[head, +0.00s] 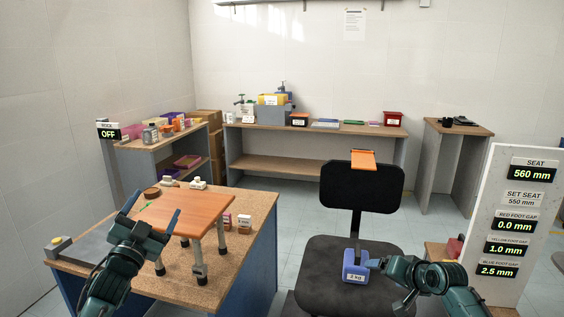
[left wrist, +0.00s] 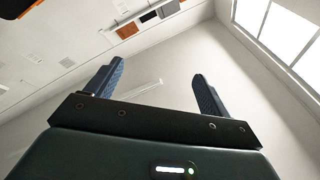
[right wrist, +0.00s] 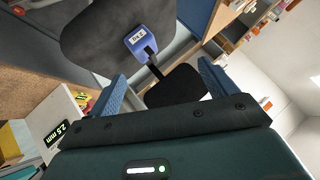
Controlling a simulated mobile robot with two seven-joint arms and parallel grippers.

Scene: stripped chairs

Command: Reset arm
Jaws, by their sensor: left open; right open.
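My left gripper (head: 151,217) is open and raised in front of the small orange-topped stool (head: 185,211) on the workbench. In the left wrist view its two fingers (left wrist: 158,88) stand apart with nothing between them, facing wall and ceiling. My right gripper (head: 377,265) is beside the blue 2 kg weight (head: 355,265) on the black chair seat (head: 325,284). In the right wrist view its fingers (right wrist: 160,90) are open and apart. The weight (right wrist: 142,40) shows beyond them with its handle. From the head view I cannot tell whether the right fingers touch it.
The workbench (head: 255,228) holds small boxes (head: 244,223) and white parts. A display panel (head: 520,220) stands right, reading seat 560 mm. A shelf (head: 300,130) with bins lines the back wall. Open floor (head: 280,190) lies between bench and shelf.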

